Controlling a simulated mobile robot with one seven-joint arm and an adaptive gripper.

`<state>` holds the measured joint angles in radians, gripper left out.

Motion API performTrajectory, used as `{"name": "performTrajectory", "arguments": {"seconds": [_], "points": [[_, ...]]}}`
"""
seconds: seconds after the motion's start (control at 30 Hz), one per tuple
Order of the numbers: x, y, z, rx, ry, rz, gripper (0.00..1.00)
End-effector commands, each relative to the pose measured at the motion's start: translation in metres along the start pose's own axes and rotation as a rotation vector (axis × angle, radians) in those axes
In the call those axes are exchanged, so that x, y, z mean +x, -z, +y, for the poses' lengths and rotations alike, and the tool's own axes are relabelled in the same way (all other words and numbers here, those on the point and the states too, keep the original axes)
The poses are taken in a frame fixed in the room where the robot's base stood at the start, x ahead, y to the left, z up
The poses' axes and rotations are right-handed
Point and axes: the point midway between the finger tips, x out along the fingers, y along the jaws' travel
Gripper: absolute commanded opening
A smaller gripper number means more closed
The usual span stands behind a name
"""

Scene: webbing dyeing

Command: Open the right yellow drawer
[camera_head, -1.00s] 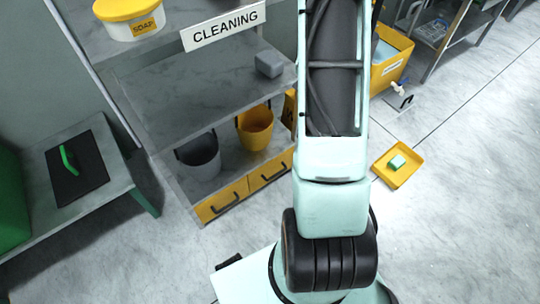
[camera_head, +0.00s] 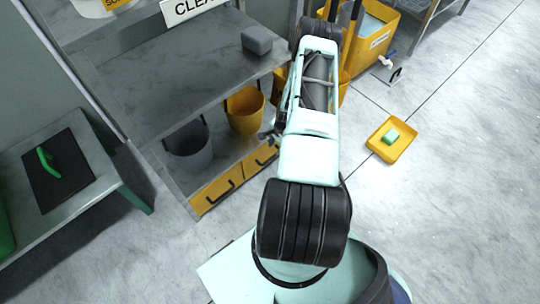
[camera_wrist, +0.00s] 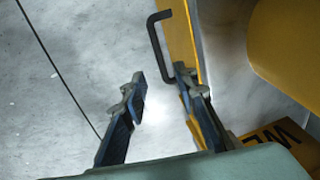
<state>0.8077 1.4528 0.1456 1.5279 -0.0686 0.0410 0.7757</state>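The right yellow drawer (camera_head: 261,160) sits low in the shelf unit, beside the left yellow drawer (camera_head: 216,191). It looks closed in the head view. Its dark bar handle (camera_head: 267,156) also shows in the wrist view (camera_wrist: 155,42), against the yellow drawer front (camera_wrist: 181,38). My gripper (camera_wrist: 160,86) is open and empty; the handle's lower end appears between its fingertips, close to the right finger. I cannot tell whether they touch. In the head view my gripper (camera_head: 269,135) is partly hidden by my arm, near the right drawer's far end.
A grey bucket (camera_head: 188,148) and a yellow bucket (camera_head: 245,110) stand above the drawers. A yellow tray (camera_head: 380,147) lies on the floor; the floor before the drawers is clear.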

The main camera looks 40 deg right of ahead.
Motion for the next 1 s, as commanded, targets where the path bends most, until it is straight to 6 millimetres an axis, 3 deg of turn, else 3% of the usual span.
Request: {"name": "performTrajectory", "arguments": {"seconds": [0.2, 0.43, 0.6, 0.9, 1.0], "points": [[0.046, -0.001, 0.002, -0.002, -0.001, 0.000, 0.27], [0.082, -0.001, 0.001, -0.002, -0.001, -0.001, 0.27], [0.092, -0.001, 0.001, -0.004, -0.001, 0.000, 0.27], [0.093, -0.001, 0.000, -0.003, -0.001, 0.000, 0.27], [0.093, -0.001, 0.001, -0.003, -0.001, 0.000, 0.16]]}}
